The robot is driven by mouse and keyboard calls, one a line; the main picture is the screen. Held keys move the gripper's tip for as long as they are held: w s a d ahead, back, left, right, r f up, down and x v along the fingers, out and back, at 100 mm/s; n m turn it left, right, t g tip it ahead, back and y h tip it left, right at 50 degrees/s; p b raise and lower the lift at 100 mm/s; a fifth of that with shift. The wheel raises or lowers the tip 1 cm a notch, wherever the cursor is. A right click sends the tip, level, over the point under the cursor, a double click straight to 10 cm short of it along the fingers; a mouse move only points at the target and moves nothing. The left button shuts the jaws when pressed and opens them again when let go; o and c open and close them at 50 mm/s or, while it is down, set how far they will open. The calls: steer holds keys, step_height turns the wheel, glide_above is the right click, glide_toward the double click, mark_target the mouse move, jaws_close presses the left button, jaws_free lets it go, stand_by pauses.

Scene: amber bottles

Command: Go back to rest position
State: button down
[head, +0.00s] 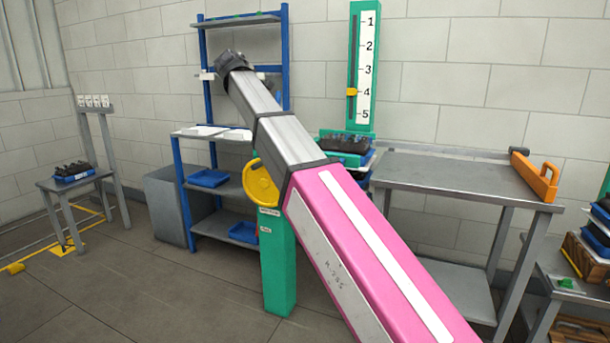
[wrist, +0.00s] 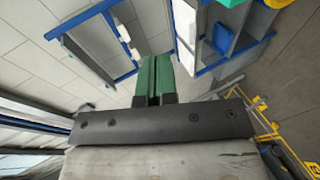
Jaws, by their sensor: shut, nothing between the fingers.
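My gripper (wrist: 156,66) shows in the wrist view as two green fingers pressed together, with nothing between them. In the head view my pink and grey arm reaches from the lower right up to the left. Its dark wrist end is in front of the blue shelf rack (head: 180,190), at the height of its upper part. The fingers cannot be made out in the head view. The rack's blue frame also shows around the fingers in the wrist view (wrist: 75,22).
A grey workbench (head: 455,180) with an orange block (head: 535,176) stands right. A green post with a yellow disc (head: 261,183) stands close beside my arm. Dark bottles sit in a blue tray (head: 76,178) on the left stand. Floor at left front is mostly clear.

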steer(key=s+d+f+m+g, duration=0.1)
steer(key=d+f+m+g, duration=0.1)
steer(key=d+f, duration=0.8)
steer(key=s+d+f+m+g, duration=0.2)
steer(key=d+f+g, duration=0.15)
steer(key=f, duration=1.35)
steer(key=s+d+f+m+g, duration=0.1)
steer(key=d+f+m, duration=0.1)
steer(key=d+f, duration=0.85)
steer(key=s+d+f+m+g+y, duration=0.1)
steer(key=s+d+f+m+g, duration=0.2)
steer(key=s+d+f, duration=0.4)
steer(key=s+d+f+m+g+y, duration=0.1)
steer(key=s+d+f+m+g, duration=0.2)
steer(key=s+f, duration=1.4)
steer(key=d+f+m, duration=0.2)
steer(key=d+f, duration=0.1)
steer(key=f, duration=0.2)
steer(key=shift+s+d+f+m+g+y, duration=0.25)
steer(key=shift+s+d+m+g+y, duration=0.05)
steer(key=shift+s+d+g, duration=0.1)
